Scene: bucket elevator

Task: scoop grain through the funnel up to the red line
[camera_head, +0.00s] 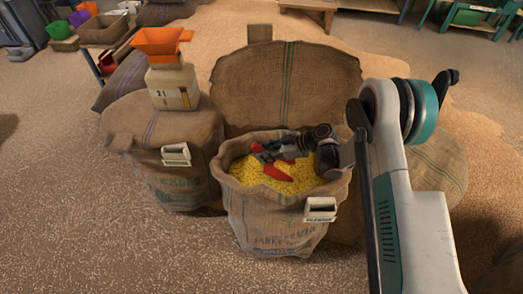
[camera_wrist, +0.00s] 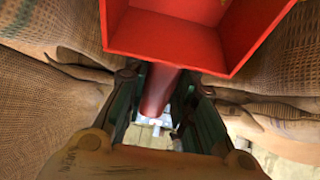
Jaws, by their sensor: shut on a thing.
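My gripper (camera_head: 272,152) is low over the open sack (camera_head: 270,222) of yellow grain (camera_head: 240,172). It is shut on the handle of a red scoop (camera_head: 278,173). In the wrist view the handle stands between the green fingers, and the box-shaped scoop (camera_wrist: 170,35) shows red inside walls with a few yellow specks; its full inside is cut off by the frame. An orange funnel (camera_head: 161,42) sits upright in a beige jar (camera_head: 172,88) on the closed sack to the left. The jar has a scale strip; a red line is too small to make out.
The closed sack (camera_head: 172,185) stands left of the open one, with a label on its front. A large sack (camera_head: 285,80) rises behind the grain. Crates (camera_head: 103,30) and coloured containers are at the back left. The front floor is clear.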

